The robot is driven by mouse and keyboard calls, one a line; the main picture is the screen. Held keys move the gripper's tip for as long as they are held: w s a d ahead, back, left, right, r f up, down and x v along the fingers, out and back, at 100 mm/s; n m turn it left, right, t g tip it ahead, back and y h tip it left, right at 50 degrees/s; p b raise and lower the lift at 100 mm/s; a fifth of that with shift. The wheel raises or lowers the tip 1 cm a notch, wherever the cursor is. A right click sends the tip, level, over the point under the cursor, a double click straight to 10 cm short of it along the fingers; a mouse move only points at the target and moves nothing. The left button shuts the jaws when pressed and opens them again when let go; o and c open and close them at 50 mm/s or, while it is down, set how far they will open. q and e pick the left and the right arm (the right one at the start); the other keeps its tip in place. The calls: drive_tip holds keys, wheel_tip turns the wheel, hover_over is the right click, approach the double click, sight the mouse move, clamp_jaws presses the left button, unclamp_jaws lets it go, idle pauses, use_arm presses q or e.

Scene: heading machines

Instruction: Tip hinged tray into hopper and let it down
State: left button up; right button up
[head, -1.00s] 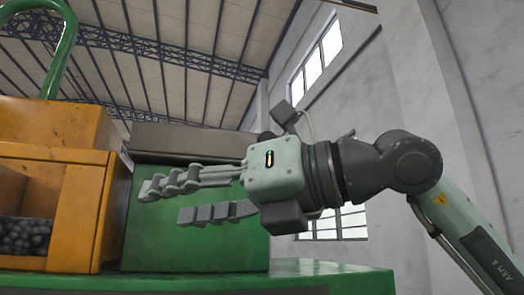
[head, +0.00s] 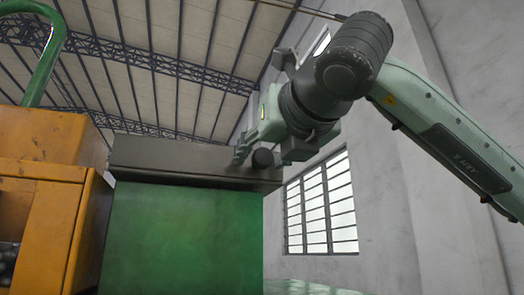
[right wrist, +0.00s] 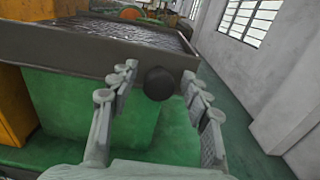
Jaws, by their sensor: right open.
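The hinged tray (head: 190,160) is a dark grey, shallow box lying level on a green block. In the right wrist view the tray (right wrist: 95,48) is seen from above its near wall, filled with small dark parts. A black round knob (right wrist: 159,84) sticks out of that wall near its right end; it also shows in the head view (head: 263,158). My right gripper (right wrist: 160,76) is open, its fingers on either side of the knob, with gaps visible. In the head view the gripper (head: 270,150) is at the tray's right end. My left gripper is out of view. I cannot make out the hopper for certain.
An orange machine housing (head: 45,150) stands left of the tray, with a curved green pipe (head: 55,40) above it. The green block (head: 185,235) is under the tray. Green floor (right wrist: 240,120) is clear on the right, along the wall.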

drive_tip(key=shift+w+a, duration=0.1)
drive_tip(key=shift+w, duration=0.25)
clamp_jaws()
